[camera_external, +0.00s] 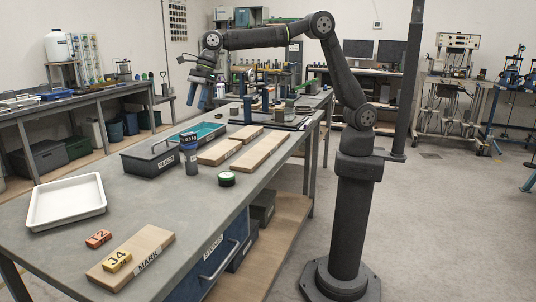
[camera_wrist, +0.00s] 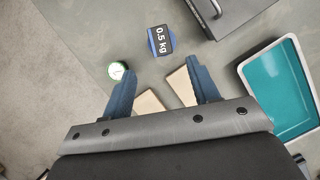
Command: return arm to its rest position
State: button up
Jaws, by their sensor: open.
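My arm stands on its pedestal at the right of the external view, with its forearm reaching left over the workbench (camera_external: 130,205). My gripper (camera_external: 197,97) hangs from the wrist above the back part of the bench, pointing down. In the wrist view the gripper (camera_wrist: 160,85) shows two blue fingers spread apart with nothing between them.
A dark lidded box (camera_external: 150,158), a teal tray (camera_external: 203,133) and wooden boards (camera_external: 255,155) lie on the bench. A white tray (camera_external: 66,201), tags T2 (camera_external: 98,239) and J4 (camera_external: 117,261), and a MARK board (camera_external: 150,250) lie nearer.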

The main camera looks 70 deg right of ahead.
jog(key=x, duration=1.3)
jog(key=shift+s+d, duration=0.15)
notch_tip(320, 180, up, 4)
jog(key=shift+r, duration=0.2)
jog(key=w+d+r, duration=0.2)
jog(key=d+r, duration=0.5)
jog(key=d, duration=0.4)
jog(key=n, duration=0.1)
send_over(188, 133)
jog(key=w+a, duration=0.4)
jog(key=w, duration=0.1)
notch_tip(188, 133, down, 5)
jog(key=s+a+f+n+g, duration=0.1)
jog(key=s+a+f, duration=0.2)
jog(key=a+f, duration=0.5)
jog(key=shift+a+n, duration=0.4)
jog(key=shift+a, duration=1.75)
